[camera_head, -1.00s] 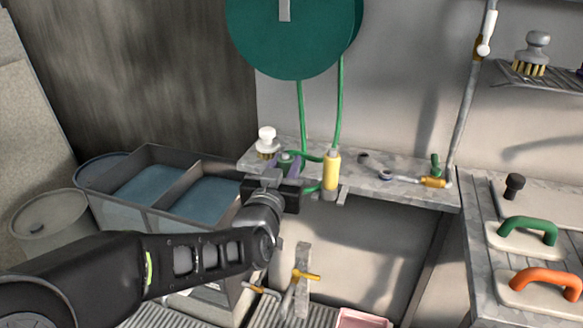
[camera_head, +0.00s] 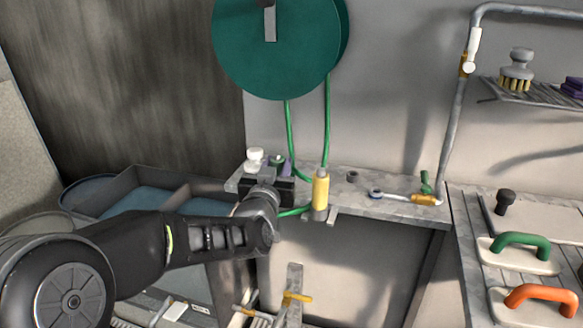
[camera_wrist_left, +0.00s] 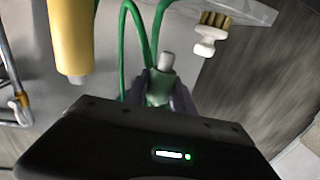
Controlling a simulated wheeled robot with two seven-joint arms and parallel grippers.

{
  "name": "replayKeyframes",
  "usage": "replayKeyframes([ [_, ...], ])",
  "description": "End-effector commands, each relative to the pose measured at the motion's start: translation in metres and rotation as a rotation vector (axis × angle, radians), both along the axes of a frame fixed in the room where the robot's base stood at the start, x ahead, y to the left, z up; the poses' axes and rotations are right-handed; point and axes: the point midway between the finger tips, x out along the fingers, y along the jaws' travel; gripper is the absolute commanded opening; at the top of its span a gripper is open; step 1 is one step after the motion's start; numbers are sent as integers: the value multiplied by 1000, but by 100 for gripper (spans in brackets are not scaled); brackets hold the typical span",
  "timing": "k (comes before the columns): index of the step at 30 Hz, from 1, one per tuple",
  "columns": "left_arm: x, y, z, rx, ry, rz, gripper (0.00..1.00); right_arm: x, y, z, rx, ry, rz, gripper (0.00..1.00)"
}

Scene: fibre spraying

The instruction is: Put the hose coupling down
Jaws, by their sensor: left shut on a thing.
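The hose coupling, green with a grey tip, stands between my left gripper's purple-grey fingers in the left wrist view (camera_wrist_left: 160,88). My left gripper (camera_wrist_left: 163,84) is shut on it. In the head view the gripper (camera_head: 278,166) is at the left end of the stone shelf (camera_head: 345,202), with the coupling (camera_head: 276,159) partly hidden behind the gripper body. Whether the coupling touches the shelf cannot be told. Green hose (camera_head: 327,120) hangs from the round green reel (camera_head: 275,50) behind. My right gripper is not in view.
A white-knobbed brush (camera_head: 254,157) stands just left of the coupling, a yellow cylinder (camera_head: 320,188) to its right. A ring (camera_head: 375,193) and a brass-ended lance (camera_head: 424,199) lie further right. A divided basin (camera_head: 135,198) is at left. The shelf's middle has some free room.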

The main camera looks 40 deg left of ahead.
Motion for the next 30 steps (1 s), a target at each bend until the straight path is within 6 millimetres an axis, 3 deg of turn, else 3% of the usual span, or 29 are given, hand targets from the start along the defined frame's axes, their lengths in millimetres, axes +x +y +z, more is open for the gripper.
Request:
replayKeyframes([
  [6, 59, 20, 0, -3, 1, -1, 0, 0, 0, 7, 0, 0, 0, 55],
  [14, 111, 38, 0, -2, 0, 0, 0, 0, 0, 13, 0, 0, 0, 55],
  [15, 109, 38, -11, -2, 4, 0, 0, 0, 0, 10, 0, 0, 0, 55],
  [20, 108, 38, -28, 0, 1, 1, 0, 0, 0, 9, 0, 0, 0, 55],
  [30, 108, 37, -31, 0, -1, 0, 0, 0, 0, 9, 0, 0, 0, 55],
])
